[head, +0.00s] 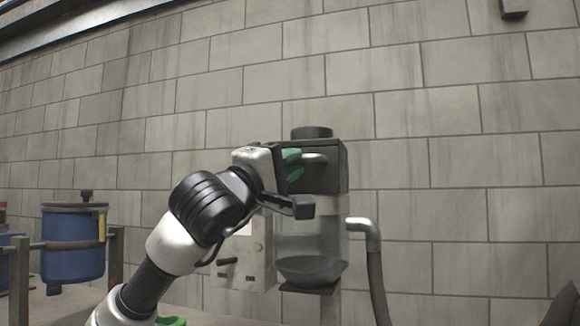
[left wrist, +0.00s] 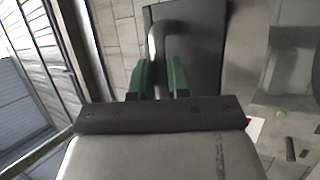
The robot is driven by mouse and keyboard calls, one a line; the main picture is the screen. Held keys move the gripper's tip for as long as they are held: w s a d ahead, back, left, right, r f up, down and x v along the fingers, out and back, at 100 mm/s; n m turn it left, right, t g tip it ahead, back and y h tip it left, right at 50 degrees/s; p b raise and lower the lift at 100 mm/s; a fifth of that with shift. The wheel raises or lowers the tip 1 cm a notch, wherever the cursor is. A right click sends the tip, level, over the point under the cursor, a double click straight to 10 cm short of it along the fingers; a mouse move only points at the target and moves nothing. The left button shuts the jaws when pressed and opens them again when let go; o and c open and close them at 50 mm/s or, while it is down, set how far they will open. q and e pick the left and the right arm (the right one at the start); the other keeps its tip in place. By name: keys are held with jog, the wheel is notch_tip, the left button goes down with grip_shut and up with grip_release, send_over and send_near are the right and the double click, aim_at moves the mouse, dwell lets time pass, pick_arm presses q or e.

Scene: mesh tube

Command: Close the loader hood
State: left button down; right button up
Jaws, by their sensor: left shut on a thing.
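The loader hood (head: 328,176) is a dark grey box with a round cap (head: 312,132) on top, seen above a clear chamber (head: 308,238). In the left wrist view it is a dark panel (left wrist: 200,45). A grey bent handle (head: 315,158) sticks out from its front; it also shows in the left wrist view (left wrist: 157,45). My left gripper (head: 293,163) has green fingers and is shut on the handle. In the left wrist view the fingers (left wrist: 157,80) sit on both sides of it. My left arm hides part of the loader. My right gripper is not in view.
A dark bowl-shaped base (head: 311,270) is below the chamber. A grey pipe and hose (head: 373,262) run down on the right. A control box (head: 245,255) stands left of the chamber. A blue drum (head: 72,245) is at far left. A block wall (head: 460,190) is behind.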

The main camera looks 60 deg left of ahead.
pick_arm(q)
jog(key=shift+w+d+f, duration=0.2)
jog(key=shift+w+f, duration=0.1)
jog(key=shift+f, duration=0.2)
jog(key=c, duration=1.4)
grip_release()
jog(key=shift+c, duration=0.2)
jog(key=o, duration=0.3)
jog(key=shift+s+a, duration=0.2)
jog(key=shift+o, duration=0.2)
jog(key=shift+r, duration=0.15)
